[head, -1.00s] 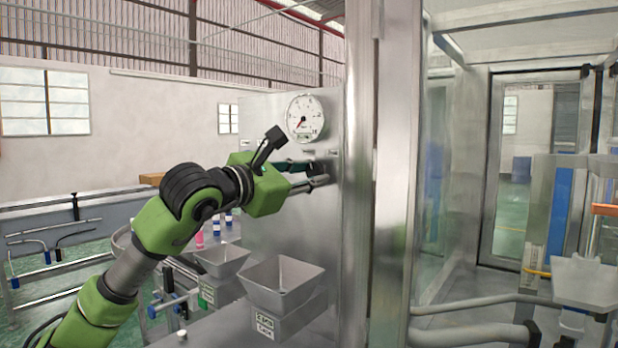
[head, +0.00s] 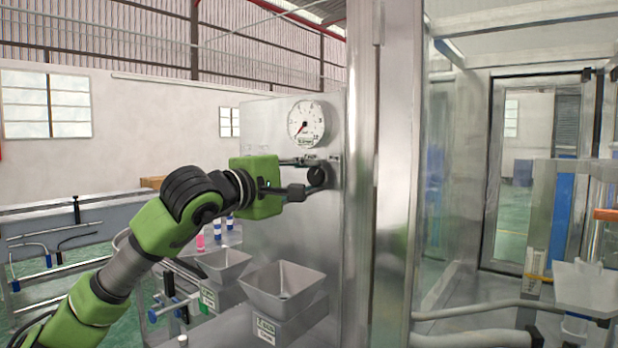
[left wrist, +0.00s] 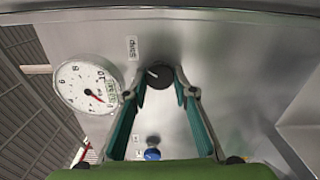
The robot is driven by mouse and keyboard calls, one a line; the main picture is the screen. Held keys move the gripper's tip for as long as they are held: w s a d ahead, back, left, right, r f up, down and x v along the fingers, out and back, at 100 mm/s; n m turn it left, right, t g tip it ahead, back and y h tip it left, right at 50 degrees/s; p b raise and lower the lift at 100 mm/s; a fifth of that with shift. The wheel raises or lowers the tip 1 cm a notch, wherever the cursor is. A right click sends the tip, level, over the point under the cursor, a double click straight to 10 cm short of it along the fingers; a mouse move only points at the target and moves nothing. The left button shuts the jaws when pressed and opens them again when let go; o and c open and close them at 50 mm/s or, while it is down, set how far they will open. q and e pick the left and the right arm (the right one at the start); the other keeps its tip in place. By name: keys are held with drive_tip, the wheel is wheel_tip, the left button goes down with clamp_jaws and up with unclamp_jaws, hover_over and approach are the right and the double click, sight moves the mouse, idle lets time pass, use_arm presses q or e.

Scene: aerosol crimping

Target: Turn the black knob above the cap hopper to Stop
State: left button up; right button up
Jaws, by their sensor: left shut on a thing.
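The round black knob (head: 317,176) sits on the steel panel below the dial gauge. In the left wrist view, the knob (left wrist: 159,75) is between the two fingertips, and its white mark points to the upper left. A small label (left wrist: 132,47), which seems to read Stop, lies up and left of it. My left gripper (head: 308,176) is shut on the knob, its fingers on opposite sides. Below the knob stands a grey hopper (head: 283,287) with a label too small to read surely. My right gripper is not in view.
The gauge (head: 305,122) is just above the knob; it shows large in the left wrist view (left wrist: 87,86). A blue knob (left wrist: 152,154) is near the gripper base there. A second hopper (head: 222,264) stands left. A metal post (head: 395,180) rises close on the right.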

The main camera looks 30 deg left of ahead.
use_arm(q)
drive_tip(key=shift+m, duration=1.1)
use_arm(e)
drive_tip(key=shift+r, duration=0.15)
use_arm(q)
drive_tip(key=o, duration=1.1)
drive_tip(key=shift+d, duration=0.1)
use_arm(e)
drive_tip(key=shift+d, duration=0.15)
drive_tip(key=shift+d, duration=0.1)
use_arm(q)
drive_tip(key=shift+s, duration=0.1)
drive_tip(key=shift+s+a, duration=0.15)
drive_tip(key=shift+s, duration=1.8)
drive_tip(key=shift+s+a, duration=0.2)
drive_tip(key=shift+s, duration=1.8)
drive_tip(key=shift+s+a, duration=0.15)
drive_tip(key=shift+s, duration=1.8)
